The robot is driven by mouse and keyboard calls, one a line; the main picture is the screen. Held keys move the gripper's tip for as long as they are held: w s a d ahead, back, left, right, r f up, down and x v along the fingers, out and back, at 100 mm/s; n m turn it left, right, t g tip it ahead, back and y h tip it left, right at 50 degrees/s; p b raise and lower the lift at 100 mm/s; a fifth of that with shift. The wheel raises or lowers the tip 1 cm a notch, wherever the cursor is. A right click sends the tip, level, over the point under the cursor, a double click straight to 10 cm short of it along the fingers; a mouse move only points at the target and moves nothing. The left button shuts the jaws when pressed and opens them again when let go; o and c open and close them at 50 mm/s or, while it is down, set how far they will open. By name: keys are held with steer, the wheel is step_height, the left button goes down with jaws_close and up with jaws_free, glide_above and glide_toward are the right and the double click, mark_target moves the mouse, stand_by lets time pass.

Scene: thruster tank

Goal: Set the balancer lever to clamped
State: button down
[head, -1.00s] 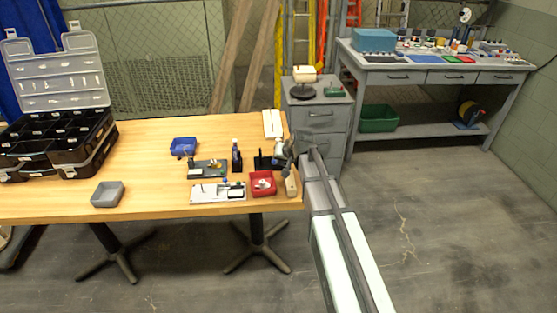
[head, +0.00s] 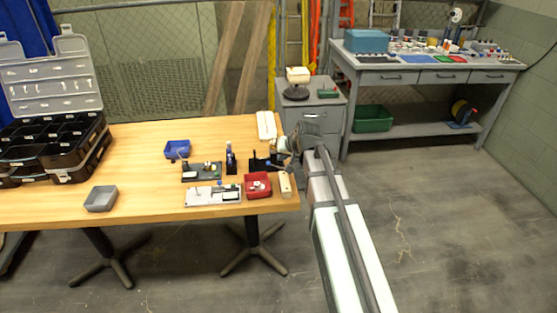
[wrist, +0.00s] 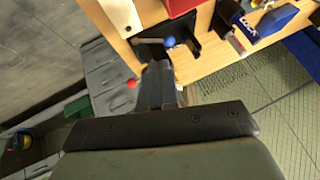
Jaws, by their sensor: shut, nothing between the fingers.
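My gripper (wrist: 160,85) is shut and empty in the wrist view, with its closed fingers close to the table's edge. A black fixture (wrist: 152,33) stands on the table just beyond the fingertips, with a blue ball knob (wrist: 169,42) beside it. A red ball (wrist: 132,84) shows left of the fingers; I cannot tell what it is fixed to. In the head view the black fixture (head: 256,163) is at the table's right end, partly hidden by my gripper (head: 284,150). I cannot make out which part is the balancer lever or its setting.
A red bin (head: 257,180) and a pale block (head: 285,185) lie near the table's right edge. A grey cabinet (head: 316,112) stands behind my arm.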

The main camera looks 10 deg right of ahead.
steer(key=v, duration=0.6)
steer(key=shift+s+r, duration=0.15)
